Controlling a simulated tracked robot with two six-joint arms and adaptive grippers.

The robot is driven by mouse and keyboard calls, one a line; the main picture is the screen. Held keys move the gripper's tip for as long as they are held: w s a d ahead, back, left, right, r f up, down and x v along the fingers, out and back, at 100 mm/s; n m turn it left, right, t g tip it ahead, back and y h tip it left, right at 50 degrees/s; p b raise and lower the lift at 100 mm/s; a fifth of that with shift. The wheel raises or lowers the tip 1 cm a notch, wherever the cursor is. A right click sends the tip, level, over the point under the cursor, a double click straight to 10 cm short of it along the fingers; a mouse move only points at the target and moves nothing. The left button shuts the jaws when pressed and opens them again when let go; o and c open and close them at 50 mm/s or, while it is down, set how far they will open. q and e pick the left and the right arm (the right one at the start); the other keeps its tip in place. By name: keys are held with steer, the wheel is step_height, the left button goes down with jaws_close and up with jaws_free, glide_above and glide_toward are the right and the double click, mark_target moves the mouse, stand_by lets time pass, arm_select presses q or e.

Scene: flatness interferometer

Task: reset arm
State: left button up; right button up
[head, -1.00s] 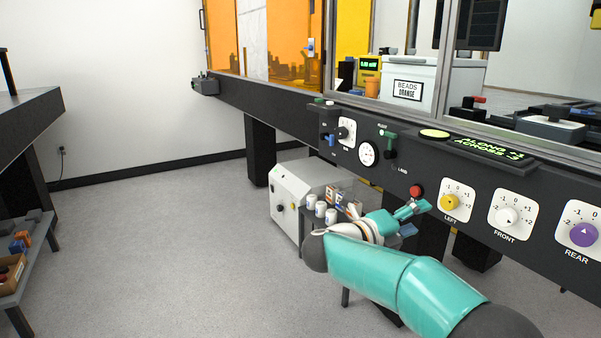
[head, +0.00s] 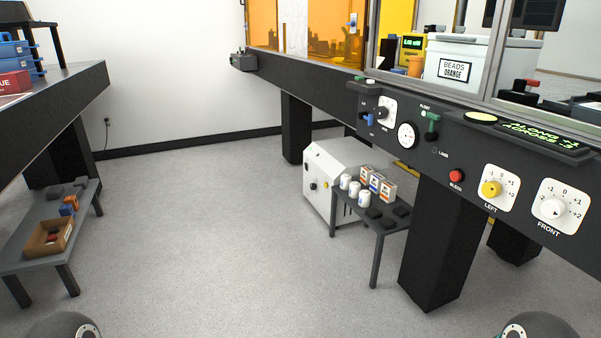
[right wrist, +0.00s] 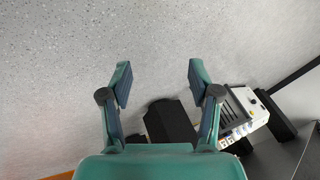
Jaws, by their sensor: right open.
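My right gripper (right wrist: 157,85) shows in the right wrist view, with its two teal and dark fingers spread apart and nothing between them. In the head view, neither gripper is in view; only rounded dark parts of my own arms show at the bottom left and bottom right edges. The control panel (head: 465,150) runs along the right, with a red bleed button (head: 456,176), a yellow left knob (head: 491,189) and a white front knob (head: 553,208).
A small dark table (head: 376,222) with white cups and boxes stands below the panel, beside a white cabinet (head: 321,178). A low grey bench (head: 50,225) with an open carton (head: 49,237) is at the left. The floor (head: 210,240) between them is clear.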

steer(key=s+a+n+g+y, duration=0.3)
steer(key=s+a+n+g, duration=0.25)
steer(key=s, duration=0.75)
step_height(320, 180, up, 36)
steer(key=p, duration=3.7)
steer(key=shift+w+a+r+n+t, duration=0.15)
steer(key=shift+w+a+n+t, duration=0.1)
steer(key=shift+a+n+t, duration=0.1)
